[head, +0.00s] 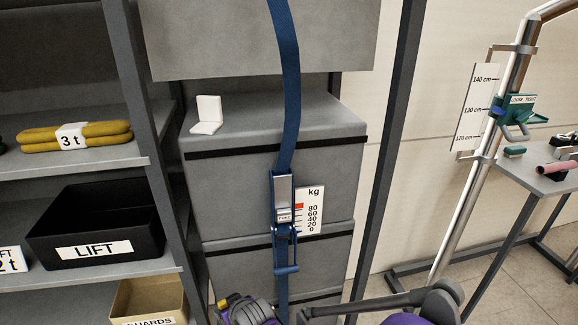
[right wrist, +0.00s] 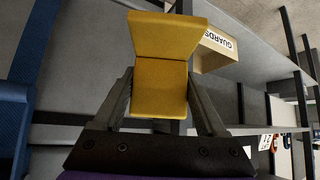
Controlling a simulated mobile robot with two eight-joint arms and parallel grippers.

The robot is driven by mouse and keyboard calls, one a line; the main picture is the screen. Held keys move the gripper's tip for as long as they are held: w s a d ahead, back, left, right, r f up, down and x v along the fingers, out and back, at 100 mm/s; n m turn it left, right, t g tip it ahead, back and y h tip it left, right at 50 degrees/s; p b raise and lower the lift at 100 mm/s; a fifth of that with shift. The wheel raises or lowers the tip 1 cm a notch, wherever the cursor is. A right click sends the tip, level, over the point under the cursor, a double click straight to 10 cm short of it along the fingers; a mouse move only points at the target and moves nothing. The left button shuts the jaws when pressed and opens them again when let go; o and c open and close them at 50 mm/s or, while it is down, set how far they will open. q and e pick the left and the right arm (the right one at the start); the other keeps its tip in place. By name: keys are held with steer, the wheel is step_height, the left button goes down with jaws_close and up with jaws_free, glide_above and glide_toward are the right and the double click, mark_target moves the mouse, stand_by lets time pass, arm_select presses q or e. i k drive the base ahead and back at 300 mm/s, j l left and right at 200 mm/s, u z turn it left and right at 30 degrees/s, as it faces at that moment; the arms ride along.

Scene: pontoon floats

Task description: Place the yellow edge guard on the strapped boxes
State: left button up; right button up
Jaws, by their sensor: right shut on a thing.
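The strapped boxes are a grey stack (head: 240,200) with a blue strap (head: 287,90) down its front and a ratchet buckle (head: 283,200) on it. A white edge guard (head: 207,115) sits on the left part of the stack's upper ledge. The yellow edge guard (right wrist: 160,85), an L-shaped piece, is between the fingers of my right gripper (right wrist: 160,78), which is shut on it. In the head view the right gripper is low, in front of the boxes and left of the strap, mostly cut off by the bottom edge. My left gripper is not in view.
A shelf at left holds yellow slings (head: 75,135), a black LIFT bin (head: 95,220) and a GUARDS box (head: 150,298). Dark posts (head: 385,150) flank the boxes. A kg scale (head: 311,210) is beside the buckle. A side table (head: 540,175) stands at right.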

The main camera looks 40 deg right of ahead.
mark_target(337, 118)
steer(key=k+l, duration=0.2)
steer(key=l, duration=0.25)
steer(key=k+l+u, duration=0.1)
steer(key=l, duration=0.3)
steer(key=k+l, duration=0.3)
steer(key=k+l+u, duration=0.1)
steer(key=k+l, duration=0.15)
steer(key=l, duration=0.25)
